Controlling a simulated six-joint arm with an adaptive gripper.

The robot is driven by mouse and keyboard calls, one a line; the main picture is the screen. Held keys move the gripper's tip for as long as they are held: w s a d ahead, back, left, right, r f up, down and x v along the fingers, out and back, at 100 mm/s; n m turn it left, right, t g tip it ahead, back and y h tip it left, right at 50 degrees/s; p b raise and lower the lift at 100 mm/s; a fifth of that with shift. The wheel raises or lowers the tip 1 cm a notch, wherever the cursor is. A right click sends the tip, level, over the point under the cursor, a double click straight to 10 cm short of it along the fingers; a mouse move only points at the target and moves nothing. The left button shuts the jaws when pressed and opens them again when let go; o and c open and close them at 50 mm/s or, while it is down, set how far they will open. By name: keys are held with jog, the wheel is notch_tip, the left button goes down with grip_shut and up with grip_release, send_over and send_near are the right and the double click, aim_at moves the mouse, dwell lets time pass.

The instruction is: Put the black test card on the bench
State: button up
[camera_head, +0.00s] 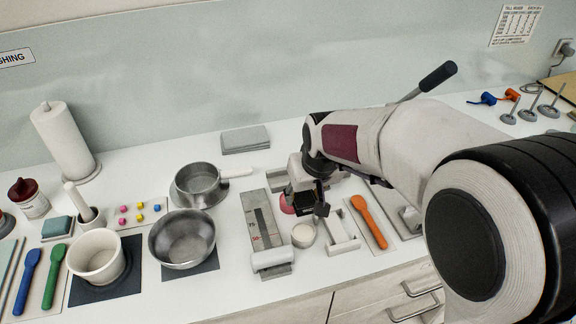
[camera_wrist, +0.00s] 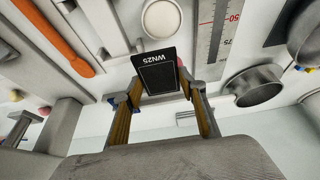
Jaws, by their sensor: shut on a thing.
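The black test card (camera_wrist: 158,75), lettered "WN25", is between the two fingers of my gripper (camera_wrist: 156,97) in the wrist view. My gripper is shut on it, and the card stands out past the fingertips. In the head view my gripper (camera_head: 305,203) is over the middle of the white bench (camera_head: 295,150), between the marked grey scale and the orange spoon. The card is hard to tell apart from the dark fingers there. I cannot tell how far the card is above the bench.
The grey scale (camera_head: 262,222), a small white cup (camera_head: 303,235), a white holder (camera_head: 341,232) and an orange spoon (camera_head: 369,222) crowd the area around my gripper. A saucepan (camera_head: 198,184) and a steel bowl (camera_head: 182,238) stand to the left. The back of the bench has bare room.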

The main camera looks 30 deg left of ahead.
jog(key=shift+w+a, duration=4)
jog(key=shift+a, duration=0.05)
jog(key=shift+w+a, duration=0.1)
jog(key=shift+w, duration=0.05)
jog(key=shift+w+a, duration=0.6)
jog(key=shift+f, duration=1.55)
jog(key=shift+f, duration=0.45)
jog(key=o, duration=1.1)
jog(key=shift+r, duration=0.1)
